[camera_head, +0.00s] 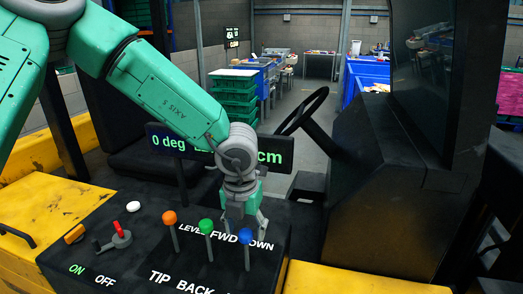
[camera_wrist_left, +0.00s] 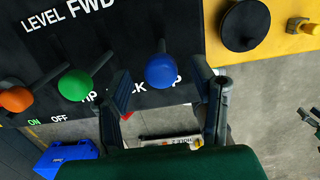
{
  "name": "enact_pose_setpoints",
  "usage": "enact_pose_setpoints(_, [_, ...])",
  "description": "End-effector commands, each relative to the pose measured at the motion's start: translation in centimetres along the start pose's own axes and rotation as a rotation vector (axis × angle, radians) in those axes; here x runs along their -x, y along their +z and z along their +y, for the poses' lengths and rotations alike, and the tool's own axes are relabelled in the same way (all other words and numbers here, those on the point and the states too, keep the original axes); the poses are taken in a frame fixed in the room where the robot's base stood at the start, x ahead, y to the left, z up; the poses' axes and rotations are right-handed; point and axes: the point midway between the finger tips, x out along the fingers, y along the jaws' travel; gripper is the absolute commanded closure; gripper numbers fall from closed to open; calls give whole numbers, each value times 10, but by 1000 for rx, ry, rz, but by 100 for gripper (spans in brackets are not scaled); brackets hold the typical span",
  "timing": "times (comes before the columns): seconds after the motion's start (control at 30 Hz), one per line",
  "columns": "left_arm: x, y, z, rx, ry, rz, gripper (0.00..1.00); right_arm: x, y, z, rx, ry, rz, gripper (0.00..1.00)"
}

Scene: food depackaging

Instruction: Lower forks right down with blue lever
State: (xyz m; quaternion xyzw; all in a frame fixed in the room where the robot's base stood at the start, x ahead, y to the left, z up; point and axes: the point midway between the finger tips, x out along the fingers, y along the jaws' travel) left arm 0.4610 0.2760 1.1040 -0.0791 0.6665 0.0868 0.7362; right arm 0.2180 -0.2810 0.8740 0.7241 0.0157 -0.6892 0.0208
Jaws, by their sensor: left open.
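The blue lever (camera_head: 245,237) stands at the right end of a row of three levers on the black control panel (camera_head: 130,262). Its round blue knob (camera_wrist_left: 161,71) also shows in the left wrist view, in the gap between the two fingers. My left gripper (camera_head: 247,228) reaches down from above at the blue lever, with its fingers spread on either side of the knob. It is open in the left wrist view (camera_wrist_left: 163,82), with space visible between the knob and each finger. My right gripper is not in view.
The green lever (camera_head: 206,227) and the orange lever (camera_head: 169,217) stand left of the blue one. A red-and-grey switch (camera_head: 121,239) is farther left. A display (camera_head: 166,138) reading "0 deg" is partly hidden by my arm. A steering wheel (camera_head: 303,110) is behind.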

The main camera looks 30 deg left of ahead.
Motion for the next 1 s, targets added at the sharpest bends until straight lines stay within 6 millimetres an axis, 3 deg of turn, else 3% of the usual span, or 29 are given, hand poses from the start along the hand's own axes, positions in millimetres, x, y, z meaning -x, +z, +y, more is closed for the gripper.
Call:
enact_pose_setpoints(0.03, [10, 0, 0, 0, 0, 0, 48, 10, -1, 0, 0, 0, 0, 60])
enact_pose_setpoints(0.3, [36, 1, 0, 0, 0, 0, 48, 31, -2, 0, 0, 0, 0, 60])
enact_pose_setpoints(0.57, [55, 0, 0, 2, -1, 0, 48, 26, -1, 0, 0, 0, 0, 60])
enact_pose_setpoints(0.87, [56, 0, 0, 1, 0, 1, 48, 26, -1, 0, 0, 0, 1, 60])
enact_pose_setpoints(1.0, [67, 1, 0, 0, -1, -2, 48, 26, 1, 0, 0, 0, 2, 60])
